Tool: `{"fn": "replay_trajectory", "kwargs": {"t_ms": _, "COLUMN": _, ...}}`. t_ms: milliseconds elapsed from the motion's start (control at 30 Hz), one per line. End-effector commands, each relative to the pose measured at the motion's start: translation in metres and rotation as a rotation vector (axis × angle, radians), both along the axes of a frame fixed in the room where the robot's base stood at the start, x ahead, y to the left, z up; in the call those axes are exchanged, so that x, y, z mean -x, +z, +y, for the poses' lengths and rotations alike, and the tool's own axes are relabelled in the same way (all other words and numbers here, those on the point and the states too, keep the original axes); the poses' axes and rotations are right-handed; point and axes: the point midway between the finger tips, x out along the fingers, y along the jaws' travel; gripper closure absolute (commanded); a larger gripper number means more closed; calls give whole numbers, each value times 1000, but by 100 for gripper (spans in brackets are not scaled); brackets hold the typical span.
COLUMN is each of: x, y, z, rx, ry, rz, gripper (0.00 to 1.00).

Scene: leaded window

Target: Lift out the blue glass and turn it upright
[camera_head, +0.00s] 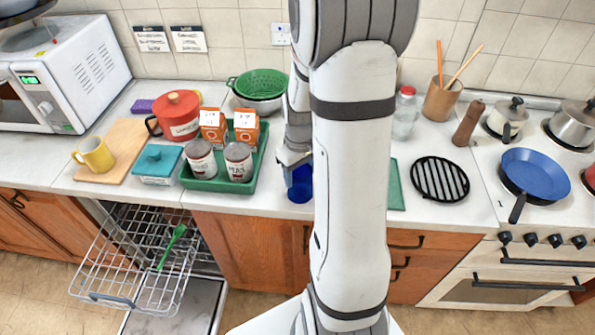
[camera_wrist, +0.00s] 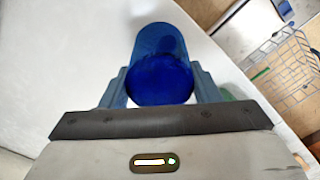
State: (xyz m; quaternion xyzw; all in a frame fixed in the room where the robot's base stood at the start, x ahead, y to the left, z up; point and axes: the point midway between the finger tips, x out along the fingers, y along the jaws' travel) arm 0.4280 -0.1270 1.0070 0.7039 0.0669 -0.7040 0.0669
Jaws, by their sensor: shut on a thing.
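The blue glass (camera_head: 300,186) is near the front edge of the counter, just left of my arm, and the arm partly hides it. My gripper (camera_head: 294,160) is above it and shut on it. In the wrist view the blue glass (camera_wrist: 160,62) sits between the two fingers of my gripper (camera_wrist: 161,88), one on each side. It looks roughly upright in the head view, but I cannot tell which end is its mouth or whether it touches the counter. The dishwasher rack (camera_head: 140,255) is pulled out at the lower left and holds a green utensil (camera_head: 172,246).
A green tray (camera_head: 215,186) with cans and cartons stands left of the glass. A green mat (camera_head: 396,190) and a black trivet (camera_head: 440,179) lie to the right. A blue pan (camera_head: 536,172) is on the stove. The open dishwasher door (camera_head: 180,305) juts out below the rack.

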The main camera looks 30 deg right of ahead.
Motion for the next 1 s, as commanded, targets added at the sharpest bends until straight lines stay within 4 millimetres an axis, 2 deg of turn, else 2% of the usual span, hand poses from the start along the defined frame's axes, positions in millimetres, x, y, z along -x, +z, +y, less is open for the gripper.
{"fn": "replay_trajectory", "kwargs": {"t_ms": 667, "x": 0, "y": -10, "z": 0, "rx": 0, "ry": 1, "rz": -1, "gripper": 72}}
{"fn": "replay_trajectory", "kwargs": {"t_ms": 700, "x": 0, "y": -10, "z": 0, "rx": 0, "ry": 1, "rz": -1, "gripper": 41}}
{"fn": "replay_trajectory", "kwargs": {"t_ms": 1000, "x": 0, "y": -9, "z": 1, "rx": 0, "ry": 2, "rz": 0, "gripper": 18}}
